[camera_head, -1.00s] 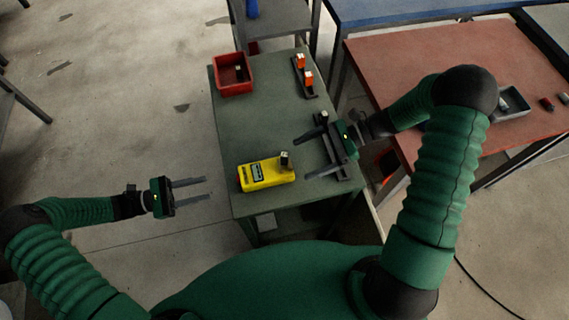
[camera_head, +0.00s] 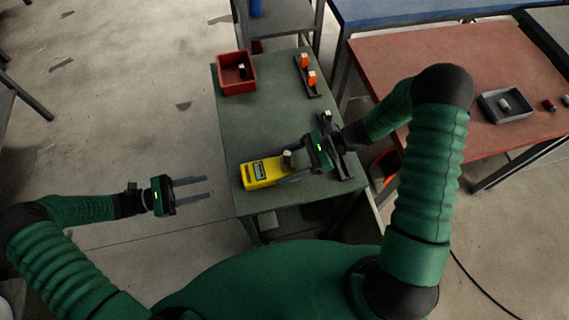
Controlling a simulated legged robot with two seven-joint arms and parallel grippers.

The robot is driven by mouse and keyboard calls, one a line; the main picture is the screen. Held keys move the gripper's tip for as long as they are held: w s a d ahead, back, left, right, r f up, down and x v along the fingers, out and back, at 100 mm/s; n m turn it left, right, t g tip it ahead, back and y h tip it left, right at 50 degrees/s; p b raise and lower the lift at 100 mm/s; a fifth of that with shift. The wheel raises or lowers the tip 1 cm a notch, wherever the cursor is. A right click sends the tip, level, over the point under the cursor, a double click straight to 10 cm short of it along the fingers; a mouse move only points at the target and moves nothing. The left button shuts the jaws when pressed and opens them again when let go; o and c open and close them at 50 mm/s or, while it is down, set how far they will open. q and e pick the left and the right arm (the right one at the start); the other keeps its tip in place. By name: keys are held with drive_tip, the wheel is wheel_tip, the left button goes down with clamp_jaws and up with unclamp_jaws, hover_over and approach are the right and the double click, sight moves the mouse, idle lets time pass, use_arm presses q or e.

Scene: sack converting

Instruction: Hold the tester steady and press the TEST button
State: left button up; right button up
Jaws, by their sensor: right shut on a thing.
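The yellow tester (camera_head: 254,178), with a small grey display, lies near the front edge of the green table (camera_head: 242,120). A small dark upright piece with a pale top (camera_head: 288,157) is at its right end; I cannot tell whether it is attached. My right gripper (camera_head: 287,166) reaches in from the right and is shut on the tester's right end, with its fingers along the sides. My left gripper (camera_head: 207,187) is open and empty, left of the table and apart from the tester. The TEST button is too small to make out.
A red bin (camera_head: 222,88) with a small item inside stands at the table's back left. A dark rack with orange-topped pieces (camera_head: 305,62) is at the back right. Another dark holder (camera_head: 341,163) lies behind my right gripper. A red-topped table (camera_head: 420,52) is further right.

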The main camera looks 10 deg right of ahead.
use_arm(q)
drive_tip(key=shift+a, duration=0.15)
use_arm(e)
drive_tip(key=shift+a, duration=0.15)
drive_tip(key=c, duration=0.5)
use_arm(q)
drive_tip(key=shift+c, duration=0.2)
use_arm(e)
drive_tip(key=c, duration=0.4)
use_arm(q)
clamp_jaws()
idle(0.5)
